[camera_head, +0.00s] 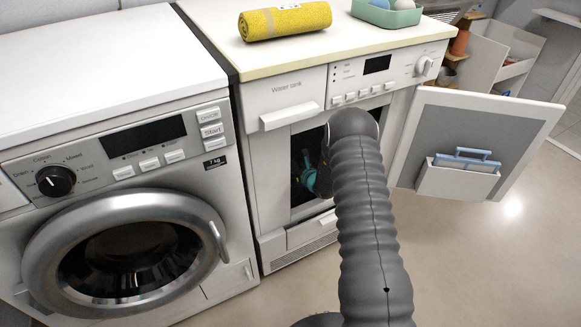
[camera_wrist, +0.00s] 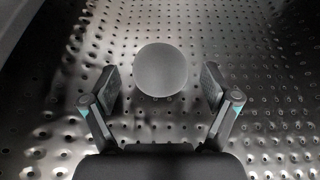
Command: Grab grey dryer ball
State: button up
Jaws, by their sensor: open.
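A round grey dryer ball (camera_wrist: 161,69) rests on the perforated metal drum surface (camera_wrist: 50,130) in the wrist view. My gripper (camera_wrist: 161,86) is open, with one finger to the left of the ball and one to the right. Gaps show between the ball and both fingers. In the head view my arm reaches into the open dryer (camera_head: 309,150). My arm hides much of the opening there, and neither the ball nor the fingertips can be made out.
The dryer door (camera_head: 472,125) stands open to the right. A closed washing machine (camera_head: 130,150) stands at the left. On the dryer top are a rolled yellow towel (camera_head: 285,21) and a green tray (camera_head: 386,14) with balls. The floor at the lower right is clear.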

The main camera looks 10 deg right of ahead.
jog(key=shift+x, duration=0.95)
jog(key=c, duration=1.2)
jog(key=shift+r, duration=0.2)
